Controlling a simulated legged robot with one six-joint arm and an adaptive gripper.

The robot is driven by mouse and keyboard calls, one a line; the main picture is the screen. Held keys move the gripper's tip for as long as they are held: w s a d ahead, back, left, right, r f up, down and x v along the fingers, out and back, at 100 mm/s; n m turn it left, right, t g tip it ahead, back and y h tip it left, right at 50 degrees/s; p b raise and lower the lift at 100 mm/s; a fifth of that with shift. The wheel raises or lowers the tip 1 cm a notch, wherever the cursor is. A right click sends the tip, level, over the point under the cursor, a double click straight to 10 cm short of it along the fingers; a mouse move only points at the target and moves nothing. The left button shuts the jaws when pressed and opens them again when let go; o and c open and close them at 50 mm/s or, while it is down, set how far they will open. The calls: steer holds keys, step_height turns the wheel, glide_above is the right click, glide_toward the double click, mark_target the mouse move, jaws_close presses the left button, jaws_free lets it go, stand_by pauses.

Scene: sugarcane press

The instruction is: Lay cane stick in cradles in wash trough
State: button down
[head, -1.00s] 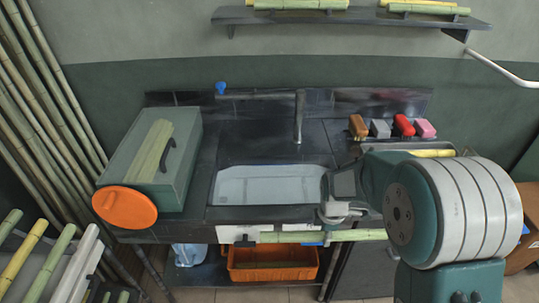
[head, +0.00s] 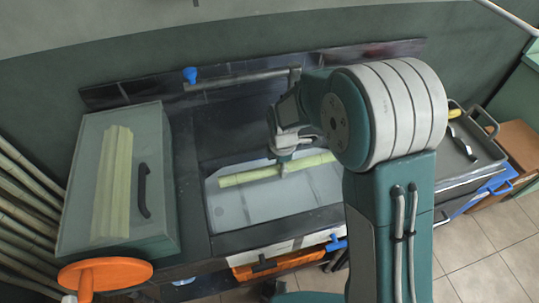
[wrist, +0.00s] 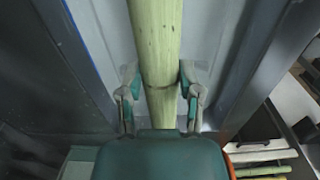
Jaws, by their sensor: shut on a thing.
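A pale green cane stick (head: 250,174) lies crosswise over the wash trough (head: 235,213) in the head view. My gripper (head: 283,164) is shut on it near its middle. In the wrist view the cane (wrist: 158,60) runs up between the two fingers of my gripper (wrist: 160,92), and they press on its sides. The trough's pale floor lies beneath the cane. I cannot tell whether the cane touches the trough or hangs above it. The cradles cannot be made out. My arm hides the cane's right end in the head view.
A grey-green box (head: 75,205) with a black handle and an orange disc (head: 105,273) stands left of the trough. A faucet with a blue knob (head: 190,75) is behind it. An orange bin (head: 278,262) sits below.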

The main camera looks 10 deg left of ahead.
steer(key=shift+d+f, duration=0.25)
steer(key=shift+f, duration=0.25)
steer(key=shift+d+f, duration=0.2)
steer(key=shift+f, duration=0.3)
steer(key=shift+a+f, duration=0.2)
steer(key=shift+f, duration=2.95)
steer(key=shift+a+f, duration=0.15)
steer(key=shift+f, duration=0.6)
steer(key=shift+a+f, duration=0.1)
steer(key=shift+f, duration=0.6)
steer(key=shift+d+f, duration=0.15)
steer(key=shift+f, duration=0.6)
steer(key=shift+c, duration=1)
jaws_free()
